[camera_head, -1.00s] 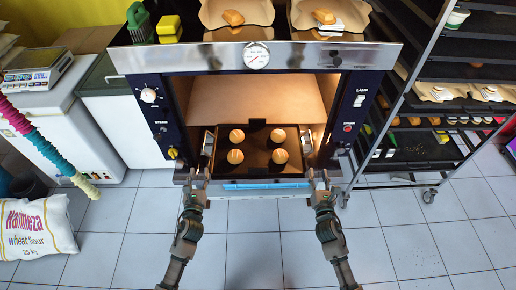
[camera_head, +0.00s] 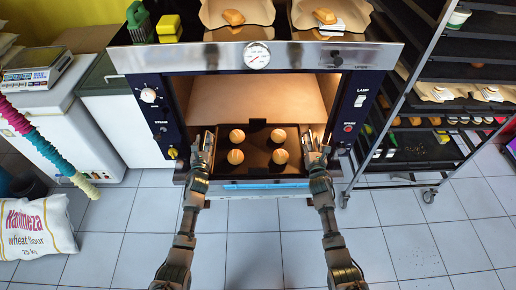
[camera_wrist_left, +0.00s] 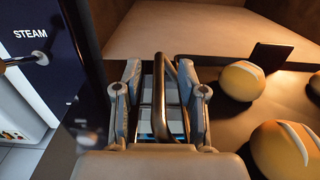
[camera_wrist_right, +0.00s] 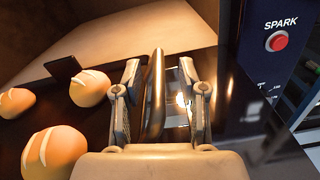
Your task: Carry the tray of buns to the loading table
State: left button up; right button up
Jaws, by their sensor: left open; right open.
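A dark tray (camera_head: 257,168) with several scored round buns sits in the mouth of the lit oven (camera_head: 257,95). My left gripper (camera_head: 202,142) is open at the tray's left end. In the left wrist view the left handle (camera_wrist_left: 173,95) stands between its open fingers. My right gripper (camera_head: 317,150) is open at the tray's right end. In the right wrist view the right handle (camera_wrist_right: 155,95) stands between its open fingers. Neither gripper is closed on its handle. The loading table is not identifiable in view.
A wheeled rack (camera_head: 430,140) with loaded shelves stands at the right. A scale (camera_head: 38,70) sits on a white cabinet at the left, with a flour sack (camera_head: 36,228) on the floor. Loaves on paper, a green brush and a yellow sponge (camera_head: 168,28) lie on the oven top. The tiled floor in front is clear.

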pick_arm(q)
jog(key=shift+w, duration=0.15)
pick_arm(e)
jog(key=shift+w, duration=0.15)
pick_arm(q)
grip_shut()
pick_arm(e)
grip_shut()
pick_arm(q)
jog(key=shift+r, duration=0.25)
pick_arm(e)
jog(key=shift+r, duration=0.2)
